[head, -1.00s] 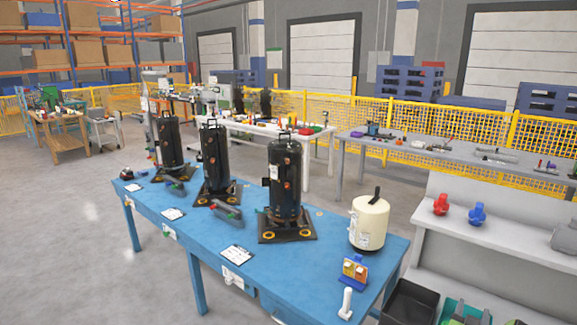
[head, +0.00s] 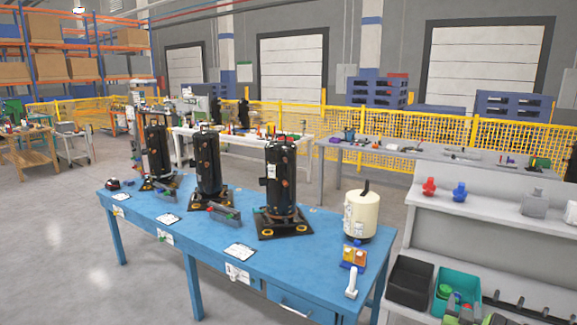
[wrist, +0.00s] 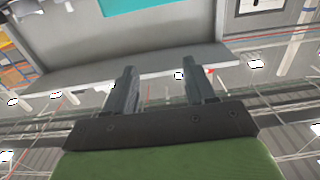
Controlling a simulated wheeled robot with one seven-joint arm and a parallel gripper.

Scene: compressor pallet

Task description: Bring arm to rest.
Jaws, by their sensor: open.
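My gripper (wrist: 160,88) shows in the wrist view with its two dark fingers spread apart and nothing between them. Behind the fingers are a grey ledge, a pale wall panel and the ceiling with lamps, so the gripper is tilted well away from the tables.
A blue table (head: 187,240) carries several black compressors (head: 280,175), a cream canister (head: 361,215) and papers. A grey shelf unit (head: 490,216) with a black bin (head: 410,281) and a teal bin (head: 468,279) stands at the right. The left floor is clear.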

